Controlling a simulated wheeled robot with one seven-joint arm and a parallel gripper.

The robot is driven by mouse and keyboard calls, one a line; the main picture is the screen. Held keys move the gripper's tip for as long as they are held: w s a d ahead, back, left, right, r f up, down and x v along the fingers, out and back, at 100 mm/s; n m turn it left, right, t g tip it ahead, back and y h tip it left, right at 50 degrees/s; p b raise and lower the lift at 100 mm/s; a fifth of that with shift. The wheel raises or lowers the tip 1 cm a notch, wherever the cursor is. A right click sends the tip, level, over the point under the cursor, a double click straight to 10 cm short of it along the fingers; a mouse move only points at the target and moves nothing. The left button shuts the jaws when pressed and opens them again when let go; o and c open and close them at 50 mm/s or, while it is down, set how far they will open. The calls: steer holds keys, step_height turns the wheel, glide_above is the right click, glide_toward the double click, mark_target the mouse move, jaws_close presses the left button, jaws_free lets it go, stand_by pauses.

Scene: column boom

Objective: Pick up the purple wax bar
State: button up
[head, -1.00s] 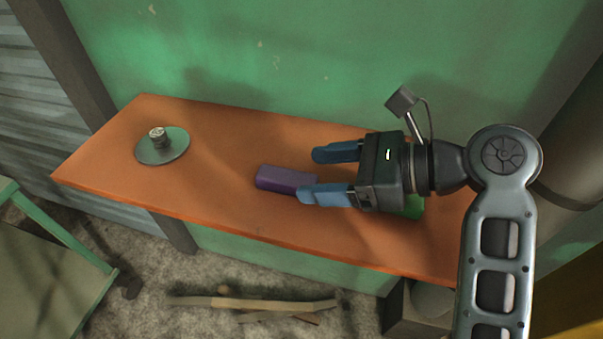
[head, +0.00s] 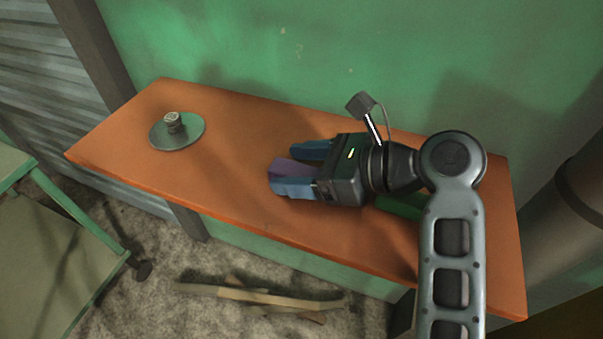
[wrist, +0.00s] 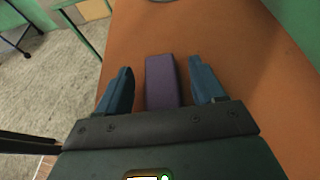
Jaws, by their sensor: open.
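The purple wax bar (wrist: 161,82) lies on the orange shelf between the two blue fingers of my gripper (wrist: 162,88) in the wrist view. A gap of orange surface shows on each side of it, wider on the right. In the head view only part of the purple wax bar (head: 292,168) shows, behind the near finger. My gripper (head: 300,168) is open, low over the shelf. The rest of the bar is hidden by the near finger and the gripper body.
The orange shelf (head: 235,130) runs along a green wall. A round grey plate (head: 187,138) with a small metal knob (head: 174,122) sits at its left end. A green thing (head: 398,206) is partly hidden under my arm. Wood sticks (head: 260,296) lie on the floor below. A green-framed table (head: 45,240) stands left.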

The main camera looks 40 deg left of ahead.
steer(key=c, duration=1.2)
